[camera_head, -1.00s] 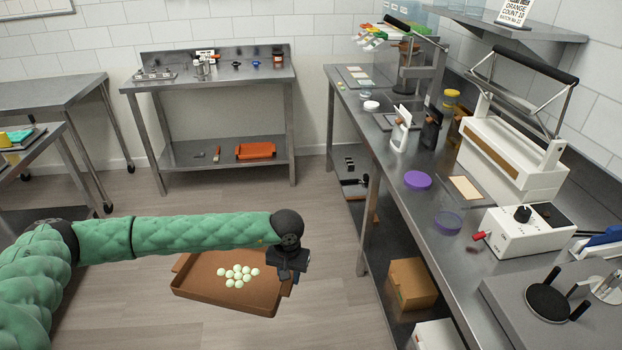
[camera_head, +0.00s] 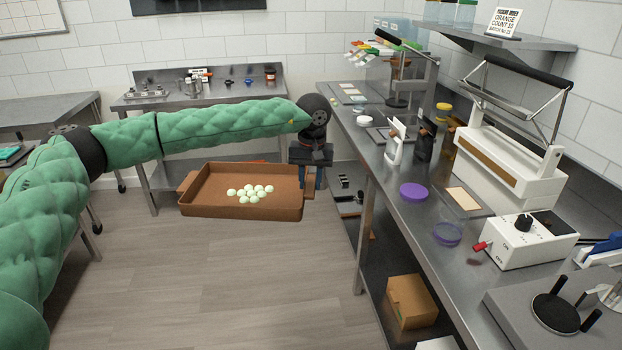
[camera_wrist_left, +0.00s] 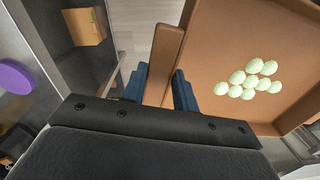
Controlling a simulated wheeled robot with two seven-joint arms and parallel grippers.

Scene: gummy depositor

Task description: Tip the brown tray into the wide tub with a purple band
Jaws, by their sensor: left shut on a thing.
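The brown tray (camera_head: 205,210) is held up level above the floor, left of the steel bench, with several pale green gummies (camera_head: 250,194) clustered inside. My left gripper (camera_head: 313,178) is shut on the tray's right end. In the left wrist view the blue fingers (camera_wrist_left: 162,90) straddle the end of the tray (camera_wrist_left: 215,45), and the gummies (camera_wrist_left: 248,80) lie on its floor. A clear, wide tub with a purple band (camera_head: 447,234) stands on the right bench, to the right of the tray. My right gripper is not in view.
A purple lid (camera_head: 413,193), a tan pad (camera_head: 464,199) and a white control box (camera_head: 525,241) with a red lever are near the tub. A cardboard box (camera_head: 411,302) sits on the lower shelf. The bench's front edge lies between tray and tub.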

